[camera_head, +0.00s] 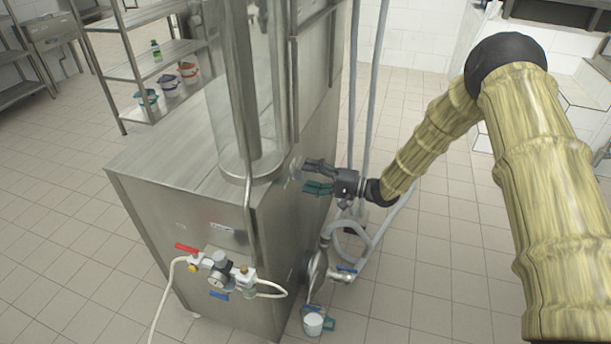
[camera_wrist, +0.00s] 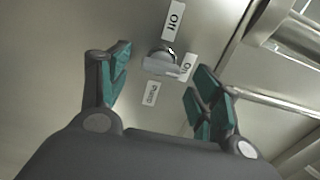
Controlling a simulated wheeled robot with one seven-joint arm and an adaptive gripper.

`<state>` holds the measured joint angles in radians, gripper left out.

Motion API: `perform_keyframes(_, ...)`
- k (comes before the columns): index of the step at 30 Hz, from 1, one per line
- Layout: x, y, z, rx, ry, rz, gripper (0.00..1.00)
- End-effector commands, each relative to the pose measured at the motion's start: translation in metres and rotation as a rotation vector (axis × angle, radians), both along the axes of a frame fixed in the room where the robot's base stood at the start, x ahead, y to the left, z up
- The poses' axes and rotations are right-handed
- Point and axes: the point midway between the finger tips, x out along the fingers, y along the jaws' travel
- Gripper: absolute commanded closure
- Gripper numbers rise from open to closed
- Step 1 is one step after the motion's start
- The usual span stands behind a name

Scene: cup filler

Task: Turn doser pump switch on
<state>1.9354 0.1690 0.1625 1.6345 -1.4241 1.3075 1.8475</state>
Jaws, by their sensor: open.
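The doser pump switch (camera_wrist: 161,59) is a round silver rotary knob with a grip bar on the steel machine's side. The third label (camera_wrist: 151,93) is hard to read. My gripper (camera_wrist: 163,78) is open and empty, with its teal-padded fingers on either side of the knob and apart from it. In the head view my gripper (camera_head: 308,177) is beside the machine's right side, fingers toward the panel. The knob is hard to make out there.
The steel machine (camera_head: 180,160) carries a tall clear cylinder (camera_head: 262,110). Valves and a gauge (camera_head: 218,281) are on its front. Vertical pipes (camera_head: 372,90) and a hose (camera_head: 350,250) stand close to my gripper.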

Motion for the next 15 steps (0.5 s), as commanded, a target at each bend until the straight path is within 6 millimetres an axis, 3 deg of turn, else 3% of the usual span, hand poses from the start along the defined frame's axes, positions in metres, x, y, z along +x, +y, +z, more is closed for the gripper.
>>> perform_keyframes(9,-0.018,-0.057,0.001,0.001,0.000,-0.002,0.36)
perform_keyframes(15,-0.026,-0.083,0.000,0.000,0.001,-0.002,0.36)
